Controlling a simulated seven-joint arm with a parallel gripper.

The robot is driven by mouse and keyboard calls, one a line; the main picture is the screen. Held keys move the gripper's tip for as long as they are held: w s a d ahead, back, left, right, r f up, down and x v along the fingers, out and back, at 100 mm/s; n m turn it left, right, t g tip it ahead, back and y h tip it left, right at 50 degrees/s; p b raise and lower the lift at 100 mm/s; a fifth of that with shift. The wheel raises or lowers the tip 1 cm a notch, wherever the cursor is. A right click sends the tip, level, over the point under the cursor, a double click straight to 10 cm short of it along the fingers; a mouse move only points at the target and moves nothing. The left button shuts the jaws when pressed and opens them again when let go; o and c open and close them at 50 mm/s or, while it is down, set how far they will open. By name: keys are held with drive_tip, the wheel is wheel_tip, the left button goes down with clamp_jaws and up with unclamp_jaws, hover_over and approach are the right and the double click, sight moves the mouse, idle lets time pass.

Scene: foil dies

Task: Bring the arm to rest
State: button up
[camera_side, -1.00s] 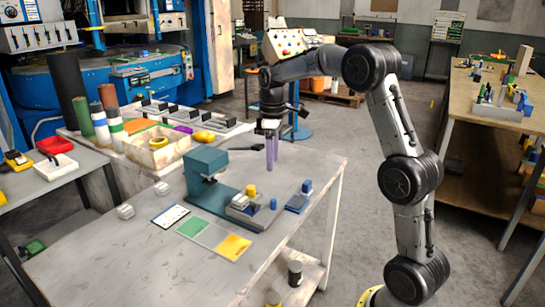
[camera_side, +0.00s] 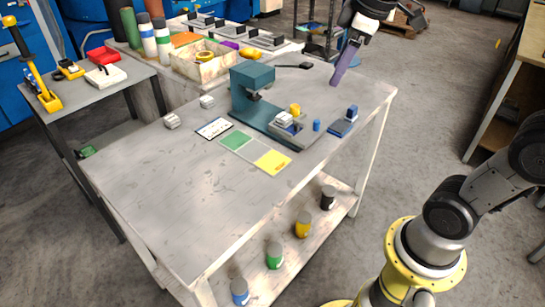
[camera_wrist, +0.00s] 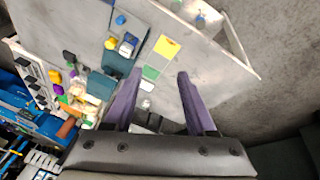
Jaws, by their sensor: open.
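My gripper (camera_side: 338,75) shows at the top of the side view, pointing down near the table's far right corner, right of the press. Its purple fingers overlap each other there, and the wrist is partly cut off by the frame top. In the wrist view my gripper (camera_wrist: 160,75) has its two fingers well apart, with nothing held between them. The grey worktable (camera_side: 160,200) carries a teal press (camera_side: 253,78). In the side view, the fingertips appear clear of the press.
By the press stand a yellow knob-like piece (camera_side: 295,110), a small blue cylinder (camera_side: 316,126) and a blue pad (camera_side: 341,128) with a block. Green (camera_side: 236,140) and yellow (camera_side: 272,162) panels lie in front. Several jars stand on the lower shelf (camera_side: 265,275). The table's left front is clear.

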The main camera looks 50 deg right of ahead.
drive_tip(key=s+a+f+m+t, duration=0.1)
drive_tip(key=s+a+f+m, duration=0.1)
drive_tip(key=s+f, duration=0.2)
drive_tip(key=s+a+f+m, duration=0.2)
drive_tip(key=s+f, duration=0.2)
drive_tip(key=s, duration=0.4)
drive_tip(key=shift+s+f+m+t+y, duration=0.25)
drive_tip(key=shift+s+m+t+y, duration=0.05)
drive_tip(key=shift+m+t, duration=0.1)
